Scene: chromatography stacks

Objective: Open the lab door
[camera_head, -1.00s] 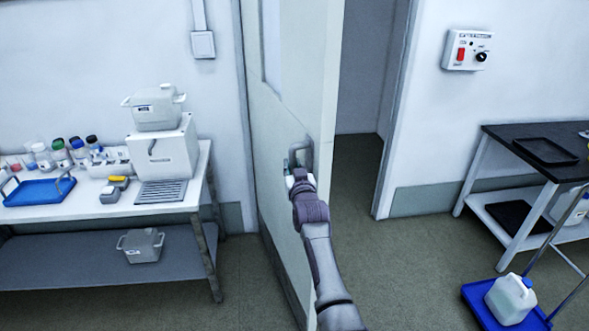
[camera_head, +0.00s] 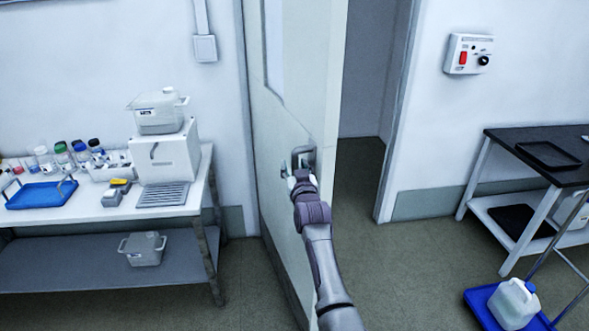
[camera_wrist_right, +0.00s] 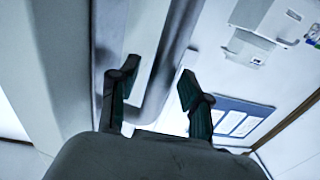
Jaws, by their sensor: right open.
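The lab door (camera_head: 285,190) is a pale panel standing ajar in the middle of the head view, with the dark doorway (camera_head: 362,130) showing to its right. Its metal handle (camera_head: 309,156) is near the door's free edge. My right gripper (camera_head: 301,176) is at the handle, its fingers small and partly hidden there. In the right wrist view, the handle bar (camera_wrist_right: 168,62) runs between the two spread fingers of the gripper (camera_wrist_right: 158,76); I cannot tell if either finger touches it. My left gripper is not in view.
On the left, a white bench (camera_head: 207,175) holds bottles, a blue tray and lab equipment. On the right stand a black-topped table (camera_head: 500,137) and a blue trolley (camera_head: 478,296) carrying a jug. Floor (camera_head: 400,270) is clear between door and trolley.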

